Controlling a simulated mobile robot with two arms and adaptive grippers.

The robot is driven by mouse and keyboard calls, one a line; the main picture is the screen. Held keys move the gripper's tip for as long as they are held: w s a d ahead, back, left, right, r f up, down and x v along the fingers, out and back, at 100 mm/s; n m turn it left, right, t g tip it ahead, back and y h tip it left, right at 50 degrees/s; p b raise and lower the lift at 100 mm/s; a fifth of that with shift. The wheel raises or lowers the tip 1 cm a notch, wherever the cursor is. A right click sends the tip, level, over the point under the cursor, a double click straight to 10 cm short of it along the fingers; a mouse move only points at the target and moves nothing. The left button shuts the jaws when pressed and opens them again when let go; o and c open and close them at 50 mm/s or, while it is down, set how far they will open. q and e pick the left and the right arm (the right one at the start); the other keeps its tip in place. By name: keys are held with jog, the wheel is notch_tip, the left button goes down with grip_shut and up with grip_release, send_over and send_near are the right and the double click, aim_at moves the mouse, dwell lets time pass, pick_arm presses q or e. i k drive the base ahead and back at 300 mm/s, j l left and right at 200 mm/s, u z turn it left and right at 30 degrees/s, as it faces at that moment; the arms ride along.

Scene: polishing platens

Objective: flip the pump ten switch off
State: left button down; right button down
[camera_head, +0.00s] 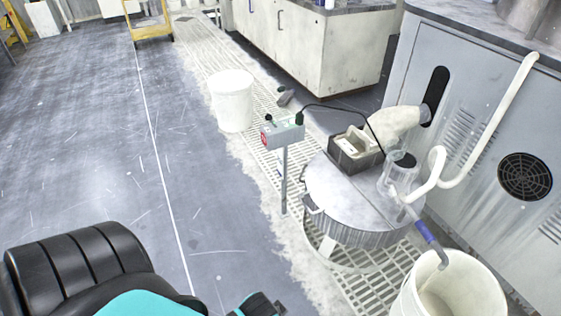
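A grey control box (283,132) sits on top of a thin metal post (284,182). It has a red part (264,138) on its left face and dark knobs on top. A black cable runs from the box over to the drum. Which part is the pump ten switch cannot be read at this size. A dark open-topped box with a pale block inside (350,147) stands on the round drum lid (345,190). Black and teal parts of my own arm fill the bottom left. Neither gripper's fingers can be made out, and nothing of mine touches the control box.
A white bucket (231,101) stands behind the post, another (450,295) at the bottom right. A grey machine (470,120) with a white pipe (500,115) borders the right. White cabinets (300,45) stand at the back.

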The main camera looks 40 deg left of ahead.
aim_at(268, 117)
jog(key=j+u, duration=0.15)
jog(key=j, duration=0.25)
jog(key=j+u, duration=0.15)
jog(key=j, duration=0.25)
jog(key=i+j+u, duration=0.15)
jog(key=j, duration=0.25)
jog(key=j+u, duration=0.15)
jog(key=j, duration=0.2)
jog(key=i+j+u, duration=0.2)
jog(key=j, duration=0.2)
jog(key=i+j+u, duration=0.15)
jog(key=j, duration=0.2)
